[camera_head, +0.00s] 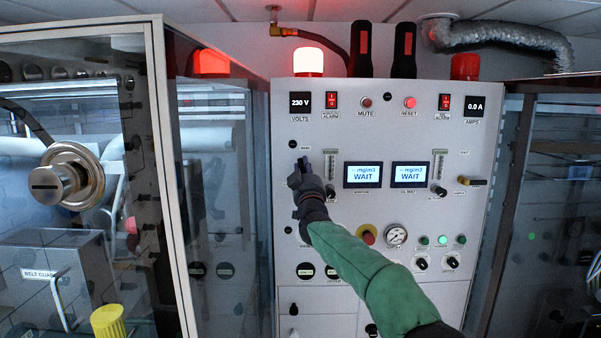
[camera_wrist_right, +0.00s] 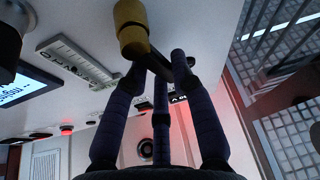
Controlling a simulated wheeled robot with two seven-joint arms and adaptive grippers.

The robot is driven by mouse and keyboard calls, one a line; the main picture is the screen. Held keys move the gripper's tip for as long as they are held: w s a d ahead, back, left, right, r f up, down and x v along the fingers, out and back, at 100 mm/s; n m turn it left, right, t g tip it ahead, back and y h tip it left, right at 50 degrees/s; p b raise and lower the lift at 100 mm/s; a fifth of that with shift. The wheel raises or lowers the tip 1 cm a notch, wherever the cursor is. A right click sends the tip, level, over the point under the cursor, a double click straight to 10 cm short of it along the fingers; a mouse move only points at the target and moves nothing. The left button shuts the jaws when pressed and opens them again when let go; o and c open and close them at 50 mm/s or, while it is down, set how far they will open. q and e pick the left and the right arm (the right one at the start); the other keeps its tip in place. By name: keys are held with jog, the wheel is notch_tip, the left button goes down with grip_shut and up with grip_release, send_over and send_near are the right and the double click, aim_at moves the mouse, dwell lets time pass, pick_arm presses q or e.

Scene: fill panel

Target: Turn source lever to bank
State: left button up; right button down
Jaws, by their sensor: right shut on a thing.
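My right gripper (camera_head: 302,168) is at the upper left of the white control panel (camera_head: 385,280), in front of a small label. In the right wrist view the gripper (camera_wrist_right: 163,62) has its dark fingers closed around a dark bar of the source lever, just below a yellow cylindrical part (camera_wrist_right: 131,28) of the lever. In the head view the gripper hides most of this lever, so I cannot tell its exact angle there. My left gripper is not in view.
Two displays (camera_head: 363,174) reading WAIT sit right of my gripper, beside a narrow vertical gauge (camera_head: 330,165). A glass-doored cabinet (camera_head: 165,180) stands close on the left. A red lamp (camera_head: 308,61) glows above.

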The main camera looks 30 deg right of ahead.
jog(key=shift+s+d+f+m+g+h, duration=0.1)
jog(key=shift+d+m+g+h, duration=0.15)
jog(key=shift+m+h, duration=0.6)
jog(key=shift+s+d+m+g+h, duration=0.15)
jog(key=shift+m+g+h, duration=0.15)
jog(key=shift+m, duration=1.05)
jog(key=c, duration=1)
grip_release()
jog(key=shift+c, duration=0.2)
jog(key=v, duration=1.2)
